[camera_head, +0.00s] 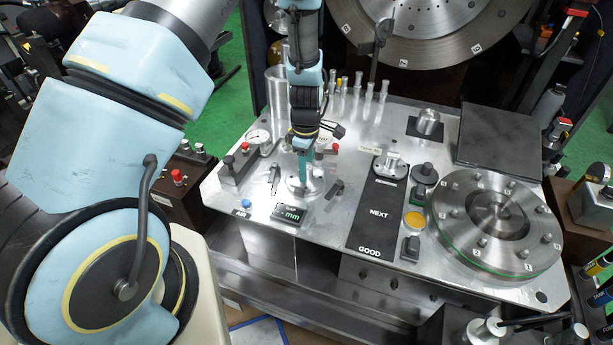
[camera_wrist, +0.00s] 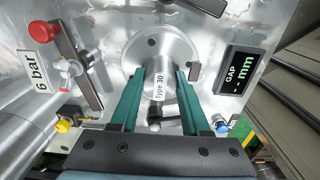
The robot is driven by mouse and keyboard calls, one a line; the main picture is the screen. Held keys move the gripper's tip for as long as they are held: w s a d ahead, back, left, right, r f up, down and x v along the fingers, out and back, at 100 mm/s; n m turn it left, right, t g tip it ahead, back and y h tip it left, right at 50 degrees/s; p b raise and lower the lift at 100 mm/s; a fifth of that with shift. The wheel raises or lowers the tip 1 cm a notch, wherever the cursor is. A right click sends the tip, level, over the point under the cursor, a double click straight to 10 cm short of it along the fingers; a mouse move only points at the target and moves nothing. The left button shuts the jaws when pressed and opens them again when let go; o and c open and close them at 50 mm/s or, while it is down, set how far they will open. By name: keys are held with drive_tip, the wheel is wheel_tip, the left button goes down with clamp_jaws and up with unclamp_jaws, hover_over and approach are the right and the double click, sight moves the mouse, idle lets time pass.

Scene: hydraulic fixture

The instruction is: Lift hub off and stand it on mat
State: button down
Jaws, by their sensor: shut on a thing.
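The hub (camera_wrist: 165,48), a bright metal part with a round flange and a "Type 30" label, sits on the fixture plate in the wrist view. My gripper (camera_wrist: 163,76) has its two teal fingers on either side of the hub's neck and is shut on it. In the head view my gripper (camera_head: 304,183) points down onto the hub (camera_head: 293,188), which the fingers partly hide. I cannot tell whether the hub touches its seat.
A red-knobbed valve (camera_wrist: 66,48) is at left in the wrist view. A large round flange (camera_head: 470,250) stands right of the mat. The mat's middle is clear.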

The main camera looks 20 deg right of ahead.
drive_tip(key=shift+r, duration=0.25)
drive_tip(key=shift+r+p, duration=1.7)
drive_tip(key=shift+r, duration=0.3)
